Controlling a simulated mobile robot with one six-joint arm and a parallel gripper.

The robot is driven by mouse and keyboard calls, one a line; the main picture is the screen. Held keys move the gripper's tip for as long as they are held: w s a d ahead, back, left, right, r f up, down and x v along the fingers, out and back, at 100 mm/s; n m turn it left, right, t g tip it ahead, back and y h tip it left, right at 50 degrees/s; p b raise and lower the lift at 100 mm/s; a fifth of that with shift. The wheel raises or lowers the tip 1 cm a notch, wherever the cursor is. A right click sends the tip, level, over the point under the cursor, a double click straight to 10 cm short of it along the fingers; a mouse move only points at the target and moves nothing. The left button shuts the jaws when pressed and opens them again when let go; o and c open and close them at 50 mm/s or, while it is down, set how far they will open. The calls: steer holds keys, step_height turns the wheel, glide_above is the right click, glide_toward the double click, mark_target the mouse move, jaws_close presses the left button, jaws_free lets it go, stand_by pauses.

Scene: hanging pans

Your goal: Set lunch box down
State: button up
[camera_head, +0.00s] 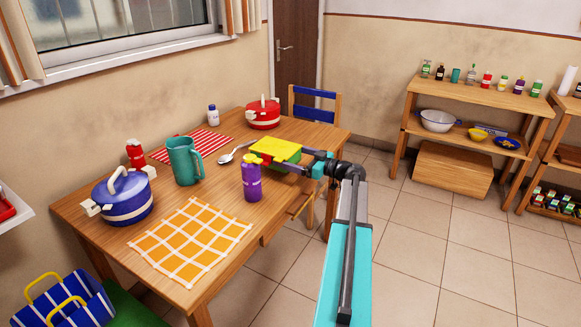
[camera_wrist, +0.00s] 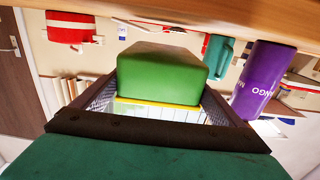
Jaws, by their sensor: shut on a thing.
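The lunch box (camera_head: 277,151) has a yellow lid and a green body and is at the right side of the wooden table (camera_head: 165,262). My gripper (camera_head: 290,158) reaches in from the right and is shut on it. In the wrist view the green body (camera_wrist: 160,72) sits between the two dark fingers, with a yellow edge below it. That view is upside down, with the table along the top. A thin gap seems to show between box and table; I cannot tell whether they touch.
A purple bottle (camera_head: 251,180) stands close in front of the lunch box. A spoon (camera_head: 236,153) lies to its left, and a red pot (camera_head: 263,114) stands behind. A teal pitcher (camera_head: 184,160), blue pot (camera_head: 123,198) and orange checked cloth (camera_head: 192,240) are farther left.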

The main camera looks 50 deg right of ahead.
steer(key=shift+f, duration=0.2)
steer(key=shift+f, duration=1.85)
steer(key=shift+f, duration=0.15)
steer(key=o, duration=0.9)
steer(key=b+v, duration=0.1)
steer(key=v, duration=1.1)
